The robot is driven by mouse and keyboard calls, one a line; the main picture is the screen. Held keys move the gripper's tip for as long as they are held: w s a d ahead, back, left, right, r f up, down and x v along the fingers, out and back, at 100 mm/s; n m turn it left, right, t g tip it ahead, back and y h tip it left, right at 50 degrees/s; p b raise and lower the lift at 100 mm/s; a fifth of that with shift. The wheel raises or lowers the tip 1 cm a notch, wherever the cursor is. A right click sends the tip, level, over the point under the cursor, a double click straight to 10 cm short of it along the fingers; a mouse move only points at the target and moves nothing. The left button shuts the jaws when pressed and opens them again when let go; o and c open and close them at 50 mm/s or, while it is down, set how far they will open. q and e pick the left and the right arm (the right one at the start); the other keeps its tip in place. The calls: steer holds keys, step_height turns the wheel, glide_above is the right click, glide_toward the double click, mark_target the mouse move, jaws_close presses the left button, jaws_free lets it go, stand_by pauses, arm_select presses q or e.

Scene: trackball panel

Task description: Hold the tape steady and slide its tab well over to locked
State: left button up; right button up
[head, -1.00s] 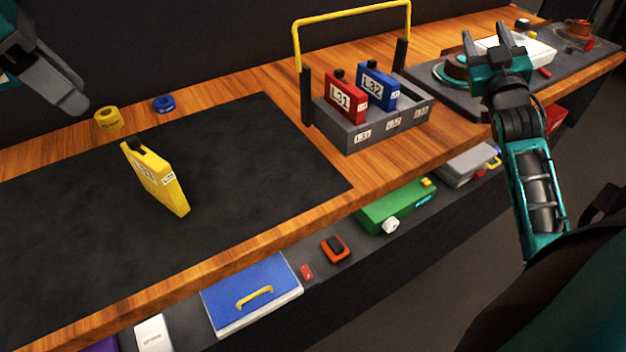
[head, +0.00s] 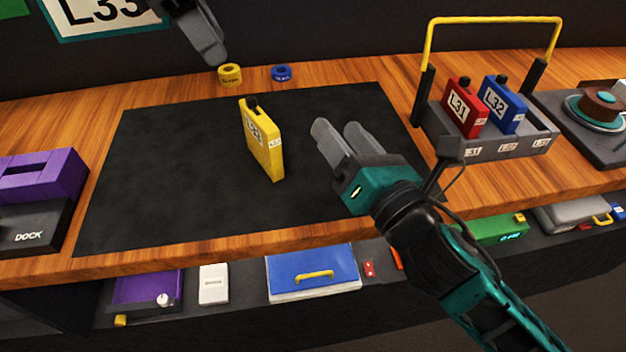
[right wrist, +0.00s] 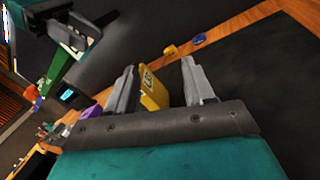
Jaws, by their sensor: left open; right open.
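The yellow tape (head: 262,140) stands upright on the dark mat, with a label on its face and a black knob on top. It also shows in the right wrist view (right wrist: 155,92), between the fingers but beyond them. My right gripper (head: 335,130) is open and empty, just right of the tape and apart from it. My left gripper (head: 205,45) is at the top of the head view, above and left of the tape, open and empty; only part of it shows. The tab and its lock marks are too small to make out.
The dark mat (head: 160,180) is mostly clear. A yellow roll (head: 230,74) and a blue roll (head: 281,72) lie behind it. A rack (head: 490,148) at right holds a red tape (head: 463,108) and a blue tape (head: 502,105) under a yellow bar. A purple dock (head: 40,178) stands at left.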

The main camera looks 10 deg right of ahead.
mark_target(275, 143)
steer(key=s+a+f+n, duration=0.1)
steer(key=n, duration=0.1)
steer(key=s+a+f+n+g, duration=0.1)
steer(key=s+a+n, duration=0.1)
steer(key=s+a+n+y, duration=0.1)
steer(key=s+a+n, duration=0.1)
steer(key=shift+f, duration=0.4)
steer(key=shift+w+a, duration=0.1)
steer(key=shift+a, duration=0.05)
steer(key=x, duration=1.2)
steer(key=shift+w+a+f, duration=0.2)
steer(key=shift+w+f, duration=0.05)
jaws_close()
